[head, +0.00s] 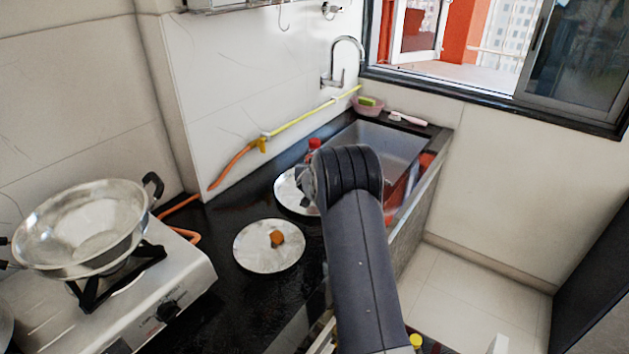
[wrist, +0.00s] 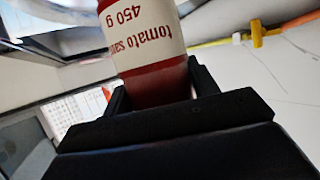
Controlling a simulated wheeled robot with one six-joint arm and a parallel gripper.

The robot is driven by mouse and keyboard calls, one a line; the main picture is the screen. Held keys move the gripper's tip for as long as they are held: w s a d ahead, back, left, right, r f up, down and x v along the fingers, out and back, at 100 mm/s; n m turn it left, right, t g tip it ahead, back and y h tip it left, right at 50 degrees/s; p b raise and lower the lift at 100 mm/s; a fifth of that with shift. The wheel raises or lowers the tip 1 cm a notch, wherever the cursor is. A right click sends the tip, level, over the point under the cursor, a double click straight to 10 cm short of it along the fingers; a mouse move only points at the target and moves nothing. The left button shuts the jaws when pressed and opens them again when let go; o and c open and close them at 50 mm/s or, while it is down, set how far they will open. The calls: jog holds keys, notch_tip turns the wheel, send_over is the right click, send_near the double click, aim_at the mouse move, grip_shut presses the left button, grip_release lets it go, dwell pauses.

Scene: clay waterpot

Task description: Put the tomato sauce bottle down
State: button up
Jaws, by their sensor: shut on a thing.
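The tomato sauce bottle is red with a white label and fills the middle of the wrist view (wrist: 150,40). My gripper (wrist: 157,85) is shut on it, with one dark finger on each side. In the head view, the bottle's red cap (head: 314,144) shows just left of my arm's dark wrist. Most of the bottle and my gripper are hidden there behind my arm. It is over or beside the far round plate (head: 284,194); I cannot tell whether the bottle touches anything beneath it.
A nearer round plate (head: 257,260) holds a small orange-brown item (head: 277,238). The stove with a metal wok (head: 85,225) is at left. The sink (head: 375,140) lies beyond my arm, with a tap (head: 338,75). A yellow-orange hose (head: 300,122) runs along the wall.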

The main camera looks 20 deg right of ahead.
jog(key=shift+f+b, duration=0.35)
jog(key=shift+f, duration=1.1)
jog(key=shift+f, duration=0.15)
jog(key=o, duration=1)
jog(key=shift+f, duration=0.2)
jog(key=o, duration=0.4)
jog(key=shift+o, duration=0.2)
jog(key=shift+r, duration=0.1)
